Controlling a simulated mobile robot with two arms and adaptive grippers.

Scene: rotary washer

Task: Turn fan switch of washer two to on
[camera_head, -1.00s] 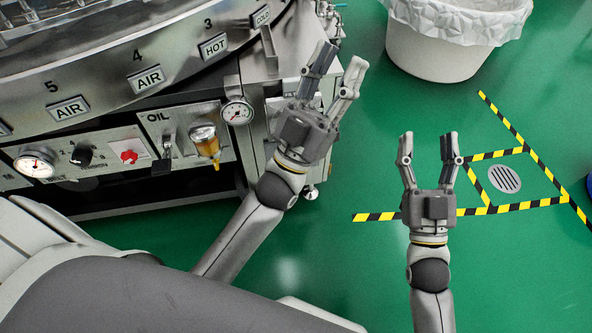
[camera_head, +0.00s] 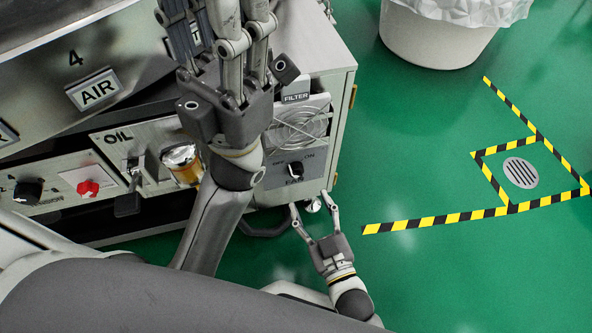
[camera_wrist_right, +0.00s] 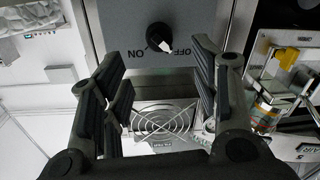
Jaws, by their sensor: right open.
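The fan switch is a black knob (camera_head: 296,170) on a grey panel between OFF and ON labels, below a round fan grille (camera_head: 297,128) marked FILTER. In the wrist view, upside down, the knob (camera_wrist_right: 158,37) has its white pointer toward OFF. My right gripper (camera_head: 311,209) is open and empty in the head view, at the lower front of this cabinet, below the knob. In the wrist view its fingers (camera_wrist_right: 160,82) are spread, with the grille and knob seen between them. My left gripper (camera_head: 222,25) looks open and empty, nearer the camera; its fingertips reach the top edge.
The OIL panel (camera_head: 118,139) with an amber cup (camera_head: 184,163) and a red knob (camera_head: 88,188) lie left of the fan panel. A white bin (camera_head: 437,38) stands on the green floor at upper right. Striped tape surrounds a drain (camera_head: 520,172).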

